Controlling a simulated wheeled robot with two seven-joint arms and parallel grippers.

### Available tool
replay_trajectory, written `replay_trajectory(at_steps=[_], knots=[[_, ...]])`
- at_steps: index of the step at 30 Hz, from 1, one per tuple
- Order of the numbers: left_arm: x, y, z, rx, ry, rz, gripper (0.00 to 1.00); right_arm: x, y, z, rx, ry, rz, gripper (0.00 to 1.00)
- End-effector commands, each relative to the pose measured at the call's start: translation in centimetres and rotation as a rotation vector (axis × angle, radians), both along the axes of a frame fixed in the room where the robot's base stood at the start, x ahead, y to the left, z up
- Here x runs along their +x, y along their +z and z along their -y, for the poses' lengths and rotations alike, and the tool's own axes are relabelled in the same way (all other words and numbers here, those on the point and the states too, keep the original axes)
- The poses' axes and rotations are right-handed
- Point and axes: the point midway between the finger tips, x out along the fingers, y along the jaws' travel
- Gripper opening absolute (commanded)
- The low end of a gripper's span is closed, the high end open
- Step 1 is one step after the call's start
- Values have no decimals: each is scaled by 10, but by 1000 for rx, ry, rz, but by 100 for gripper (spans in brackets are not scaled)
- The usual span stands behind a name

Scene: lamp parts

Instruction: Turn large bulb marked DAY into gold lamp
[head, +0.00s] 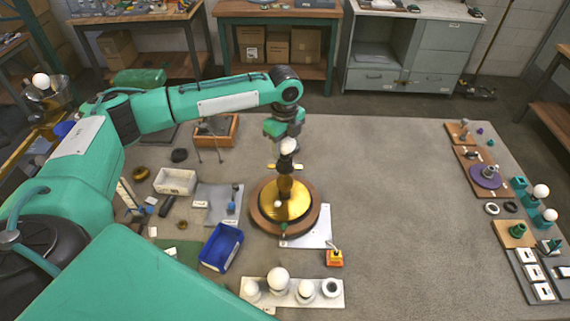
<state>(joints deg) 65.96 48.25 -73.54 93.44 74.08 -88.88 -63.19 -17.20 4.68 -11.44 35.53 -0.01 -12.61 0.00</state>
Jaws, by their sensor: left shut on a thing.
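The gold lamp (298,207) stands on a round wooden base in the middle of the table, with a dark upright stem (285,184) at its centre. My left gripper (287,138) is above the stem, pointing down, shut on a white bulb (288,147). The bulb is in line with the top of the stem; I cannot tell whether it touches the socket. Its marking is too small to read. A white rack (318,299) at the front holds more white bulbs, including a large one (277,278). My right gripper is not in view.
A blue bin (221,247), a white box (175,181) and a wooden tray (216,130) stand left of the lamp. An orange block with a lever (334,258) is at its front right. Boards with parts line the right edge. The table between is clear.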

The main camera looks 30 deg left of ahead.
Motion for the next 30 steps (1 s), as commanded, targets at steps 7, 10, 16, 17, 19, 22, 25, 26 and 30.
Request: replay_trajectory(at_steps=[7, 10, 16, 17, 19, 22, 25, 26, 30], knots=[[-2, -4, 1, 1, -2, -7, 33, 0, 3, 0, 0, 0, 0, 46], [-2, -4, 1, 1, -2, -8, 33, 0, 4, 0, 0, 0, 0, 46], [-3, -5, 1, 1, -3, -10, 33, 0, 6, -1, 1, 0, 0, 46], [-3, -5, 1, 1, -3, -10, 33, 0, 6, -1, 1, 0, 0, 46], [-3, -6, 1, 1, -3, -10, 33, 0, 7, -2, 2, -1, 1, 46], [-3, -6, 1, 1, -3, -11, 33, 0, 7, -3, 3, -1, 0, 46], [-3, -7, 1, 1, -3, -11, 33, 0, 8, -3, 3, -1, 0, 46], [-3, -7, 1, 1, -2, -11, 33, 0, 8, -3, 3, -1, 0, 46], [-3, -7, 1, 1, -2, -11, 33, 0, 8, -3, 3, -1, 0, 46]])
